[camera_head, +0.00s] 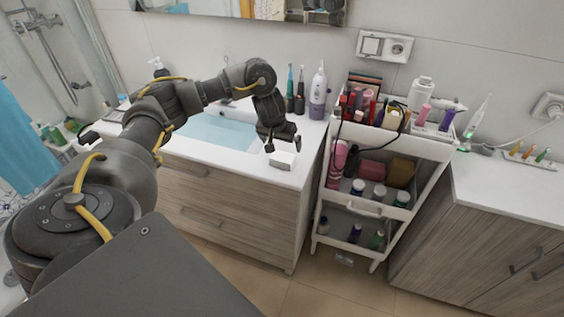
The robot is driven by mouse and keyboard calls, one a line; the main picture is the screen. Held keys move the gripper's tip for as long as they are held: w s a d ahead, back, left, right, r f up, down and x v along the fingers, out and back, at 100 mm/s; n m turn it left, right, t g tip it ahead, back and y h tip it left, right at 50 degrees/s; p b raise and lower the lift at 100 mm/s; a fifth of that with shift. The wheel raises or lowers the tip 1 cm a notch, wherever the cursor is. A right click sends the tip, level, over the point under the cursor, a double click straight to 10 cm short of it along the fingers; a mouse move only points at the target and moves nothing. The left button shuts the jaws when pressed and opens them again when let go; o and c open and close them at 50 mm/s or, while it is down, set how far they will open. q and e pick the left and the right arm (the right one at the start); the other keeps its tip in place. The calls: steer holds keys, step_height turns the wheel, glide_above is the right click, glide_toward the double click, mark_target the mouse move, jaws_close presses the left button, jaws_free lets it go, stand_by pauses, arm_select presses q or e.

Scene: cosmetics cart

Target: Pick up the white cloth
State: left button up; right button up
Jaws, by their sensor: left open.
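A small white folded item that looks like the white cloth (282,161) lies on the white counter near its front right edge. My left gripper (284,146) is open just above and behind it, pointing down. Its fingers appear empty, and I cannot tell whether they touch the cloth. My right gripper is not in view.
The sink basin (215,130) lies left of the cloth. Toothbrushes and a white-purple bottle (318,92) stand at the back of the counter. A white cart (388,148) full of cosmetics stands to the right. A second counter (515,180) is at far right.

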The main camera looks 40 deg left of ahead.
mark_target(284, 154)
arm_select(q)
steer(key=x, duration=0.3)
steer(key=shift+w+f, duration=0.1)
steer(key=shift+f, duration=0.45)
steer(key=p+x, duration=0.1)
steer(key=x, duration=0.2)
steer(key=shift+w+a+f, duration=0.15)
steer(key=shift+f, duration=0.25)
steer(key=shift+w+f, duration=0.15)
steer(key=shift+f, duration=0.2)
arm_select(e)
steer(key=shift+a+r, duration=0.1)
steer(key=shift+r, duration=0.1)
arm_select(q)
steer(key=c, duration=1)
steer(key=shift+r, duration=0.15)
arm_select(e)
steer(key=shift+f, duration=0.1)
